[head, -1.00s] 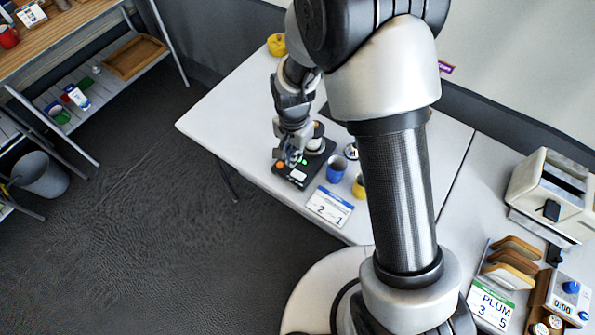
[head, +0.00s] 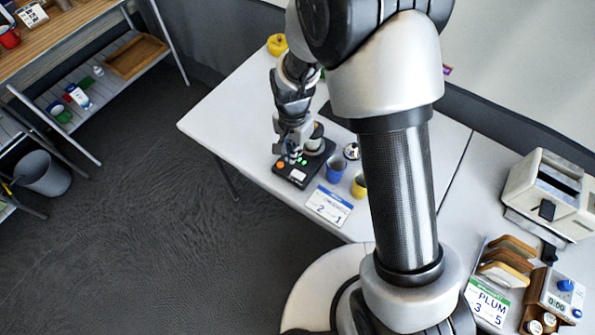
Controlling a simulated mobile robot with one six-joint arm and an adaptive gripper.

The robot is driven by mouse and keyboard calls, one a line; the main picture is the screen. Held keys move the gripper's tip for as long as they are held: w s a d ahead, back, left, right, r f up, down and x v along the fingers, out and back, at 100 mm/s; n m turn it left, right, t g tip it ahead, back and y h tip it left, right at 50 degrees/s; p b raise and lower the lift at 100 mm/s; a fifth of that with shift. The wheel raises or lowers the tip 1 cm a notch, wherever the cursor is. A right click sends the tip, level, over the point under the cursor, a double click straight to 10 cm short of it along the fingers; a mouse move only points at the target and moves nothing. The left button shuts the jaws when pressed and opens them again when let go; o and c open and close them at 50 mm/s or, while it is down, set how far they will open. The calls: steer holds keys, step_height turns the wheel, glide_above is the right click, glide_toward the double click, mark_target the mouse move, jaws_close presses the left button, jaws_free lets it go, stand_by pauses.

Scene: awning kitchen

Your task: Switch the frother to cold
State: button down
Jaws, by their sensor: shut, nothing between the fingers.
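The frother (head: 297,178) is a dark base with an orange button, a green button and a white label on its front part. A pale round jug or head (head: 316,142) stands at its back. It sits near the front edge of the white table (head: 240,110). My gripper (head: 293,157) is shut and empty, pointing down just over the buttons at the base's left side. I cannot tell whether the fingertips touch a button. The gripper partly hides the back of the frother, and the label's writing is too small to read.
A blue cup (head: 335,170) and a yellow cup (head: 359,187) stand right of the frother. A number card (head: 329,205) lies in front of them. A yellow item (head: 277,45) is at the back. A toaster (head: 552,195) stands far right. The table's left part is clear.

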steer(key=shift+r+p, duration=1.05)
steer(key=shift+r, duration=0.4)
stand_by(0.4)
steer(key=s+d+r+n+t, duration=0.1)
steer(key=s+d+r+n, duration=0.2)
steer(key=r, duration=0.6)
steer(key=s+d+r+t, duration=0.1)
steer(key=s+d+r, duration=0.25)
steer(key=r, duration=0.65)
steer(key=s+d+r+n+t, duration=0.1)
steer(key=s+d+r+n, duration=0.1)
steer(key=s, duration=0.4)
steer(key=s+d+r+n+t, duration=0.1)
steer(key=s+d+r+n, duration=0.1)
steer(key=s+d+r, duration=0.2)
steer(key=s+r, duration=0.1)
steer(key=s, duration=0.2)
steer(key=shift+s+r+n+t, duration=0.15)
steer(key=shift+r+n+t, duration=0.15)
steer(key=shift+r, duration=0.05)
steer(key=shift+d, duration=0.1)
